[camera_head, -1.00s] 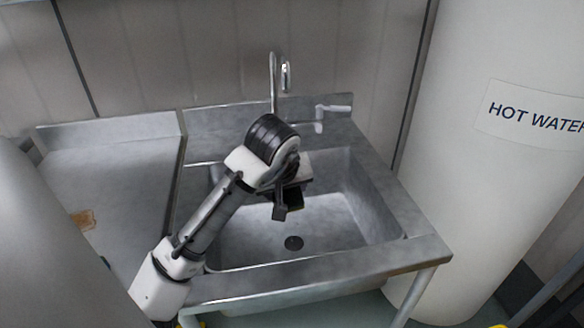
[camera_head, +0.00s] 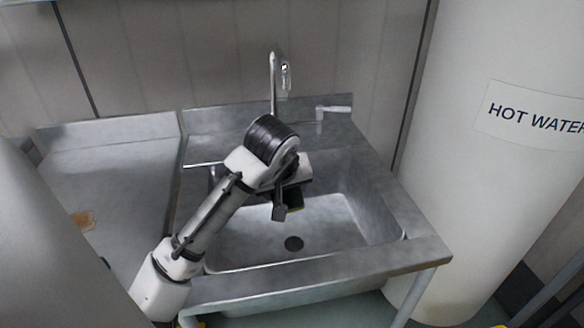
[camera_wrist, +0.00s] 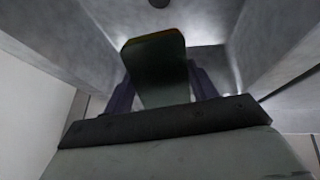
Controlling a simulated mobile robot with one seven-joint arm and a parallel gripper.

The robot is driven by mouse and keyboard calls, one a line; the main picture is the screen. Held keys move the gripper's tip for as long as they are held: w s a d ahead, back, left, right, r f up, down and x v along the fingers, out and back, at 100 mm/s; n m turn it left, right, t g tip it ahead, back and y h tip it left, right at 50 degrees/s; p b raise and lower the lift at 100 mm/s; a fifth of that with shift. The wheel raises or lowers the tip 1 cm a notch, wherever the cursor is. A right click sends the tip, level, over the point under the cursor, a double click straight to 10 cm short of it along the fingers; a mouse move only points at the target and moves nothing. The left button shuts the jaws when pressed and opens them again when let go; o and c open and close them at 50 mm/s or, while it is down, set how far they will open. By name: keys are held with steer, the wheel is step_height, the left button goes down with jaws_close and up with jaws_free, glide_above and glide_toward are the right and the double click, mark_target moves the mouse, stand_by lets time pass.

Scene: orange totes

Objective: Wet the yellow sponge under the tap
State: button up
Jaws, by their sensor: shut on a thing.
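The sponge (camera_wrist: 157,68) shows in the wrist view as a dark block with a yellowish-brown far edge, held between my gripper's two fingers. In the head view my gripper (camera_head: 287,204) hangs inside the sink basin, above and behind the drain. Only a small dark yellow part of the sponge (camera_head: 296,207) shows there, and the arm hides the rest. The tap (camera_head: 273,82) is a tall curved metal spout at the back of the sink, behind my gripper. I cannot tell whether water runs.
The steel sink (camera_head: 345,222) has raised walls around my gripper, with a drain (camera_head: 293,243) in its floor. A lever (camera_head: 335,109) stands at the back right rim. A white hot water tank (camera_head: 470,190) stands right.

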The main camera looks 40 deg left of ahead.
mark_target(283, 194)
steer(key=shift+s+d+r+p, duration=0.3)
steer(key=shift+s+r+p, duration=0.35)
steer(key=shift+r+p, duration=0.05)
steer(key=shift+s+d+r+p, duration=0.25)
steer(key=shift+s+r+p, duration=0.35)
steer(key=shift+r+p, duration=0.1)
steer(key=shift+s+d+r+p, duration=0.25)
steer(key=shift+s+r+p, duration=0.05)
steer(key=shift+s+p, duration=0.15)
steer(key=shift+s+d, duration=0.1)
steer(key=shift+d+f, duration=0.1)
steer(key=shift+f, duration=0.05)
